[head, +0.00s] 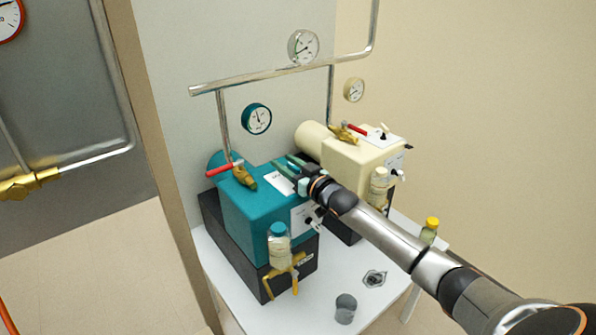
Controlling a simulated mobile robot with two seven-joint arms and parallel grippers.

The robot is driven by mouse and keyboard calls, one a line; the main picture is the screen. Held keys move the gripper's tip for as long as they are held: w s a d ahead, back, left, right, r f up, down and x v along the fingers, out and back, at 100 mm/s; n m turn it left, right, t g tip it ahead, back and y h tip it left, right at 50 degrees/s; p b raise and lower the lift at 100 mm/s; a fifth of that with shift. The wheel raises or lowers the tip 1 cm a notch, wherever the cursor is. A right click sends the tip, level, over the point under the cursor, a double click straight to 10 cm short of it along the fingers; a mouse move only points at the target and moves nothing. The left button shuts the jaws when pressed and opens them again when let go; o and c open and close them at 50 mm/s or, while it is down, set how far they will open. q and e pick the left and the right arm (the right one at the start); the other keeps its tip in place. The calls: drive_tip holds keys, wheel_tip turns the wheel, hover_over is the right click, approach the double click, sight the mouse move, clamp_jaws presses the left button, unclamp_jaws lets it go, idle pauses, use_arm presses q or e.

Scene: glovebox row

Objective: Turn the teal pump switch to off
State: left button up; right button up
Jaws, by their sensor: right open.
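The teal pump (250,212) stands on a black base at the left of a white table. A white plate (277,183) lies on its top. The switch lever itself is not visible there; my gripper covers part of that area. My right gripper (283,165) is over the top of the teal pump, beside the white plate, with its fingers apart and nothing seen between them. I cannot tell whether it touches the pump. My left gripper is not in view.
A cream pump (345,160) with a red-handled valve and a small switch (384,131) stands to the right. The teal pump has a red-handled brass valve (243,175) and a front bottle (279,247). A grey cup (345,308) and yellow-capped bottle (429,231) stand on the table (315,290).

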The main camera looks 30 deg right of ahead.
drive_tip(key=s+d, duration=0.1)
drive_tip(key=s, duration=1.1)
drive_tip(key=shift+p, duration=0.4)
